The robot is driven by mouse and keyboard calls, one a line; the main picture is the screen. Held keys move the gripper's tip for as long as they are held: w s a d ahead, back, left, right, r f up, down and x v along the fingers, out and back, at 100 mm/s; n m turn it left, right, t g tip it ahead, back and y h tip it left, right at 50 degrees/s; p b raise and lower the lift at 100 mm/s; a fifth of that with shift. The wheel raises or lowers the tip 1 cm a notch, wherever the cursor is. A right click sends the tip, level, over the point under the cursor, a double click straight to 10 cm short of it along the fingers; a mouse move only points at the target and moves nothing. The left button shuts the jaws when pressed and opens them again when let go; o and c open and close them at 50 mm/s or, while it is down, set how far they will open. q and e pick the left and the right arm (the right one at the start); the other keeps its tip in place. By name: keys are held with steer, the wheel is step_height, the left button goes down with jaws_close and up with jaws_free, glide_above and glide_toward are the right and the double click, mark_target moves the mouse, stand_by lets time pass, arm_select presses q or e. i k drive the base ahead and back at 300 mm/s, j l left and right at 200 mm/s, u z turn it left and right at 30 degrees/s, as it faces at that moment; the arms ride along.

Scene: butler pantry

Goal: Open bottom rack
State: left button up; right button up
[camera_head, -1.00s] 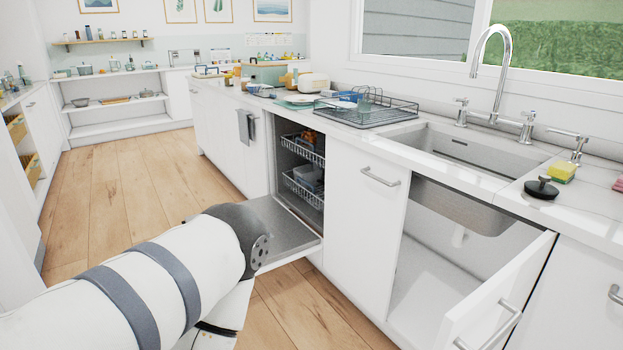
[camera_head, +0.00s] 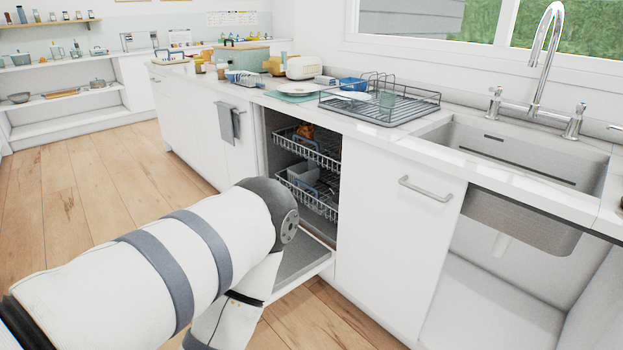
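The dishwasher stands open under the counter, its door (camera_head: 303,268) folded down and partly hidden behind my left arm. The bottom rack (camera_head: 308,196) is a wire basket inside the dishwasher, holding items hard to make out. The top rack (camera_head: 310,150) sits above it and holds an orange item and other dishes. Both racks appear to sit inside the cabinet opening. My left arm comes in from the left and its forearm bends down in front of the door. The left gripper is out of view below the frame. My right gripper does not show.
A closed cabinet door with a handle (camera_head: 425,188) stands right of the dishwasher. The sink (camera_head: 525,160) and its open under-space are farther right. A dish rack (camera_head: 385,103) and dishes crowd the counter. Wooden floor (camera_head: 95,205) lies clear at left.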

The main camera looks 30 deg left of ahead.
mark_target(317, 197)
steer(key=i+j+z, duration=0.15)
steer(key=j, duration=0.25)
steer(key=i+j+z, duration=0.1)
steer(key=j, duration=0.35)
steer(key=i+j+z, duration=0.15)
steer(key=j, duration=0.3)
steer(key=i+j+z, duration=0.15)
steer(key=j, duration=0.3)
steer(key=i+j+z, duration=0.1)
steer(key=j, duration=0.35)
steer(key=i+j+z, duration=0.15)
steer(key=j, duration=0.35)
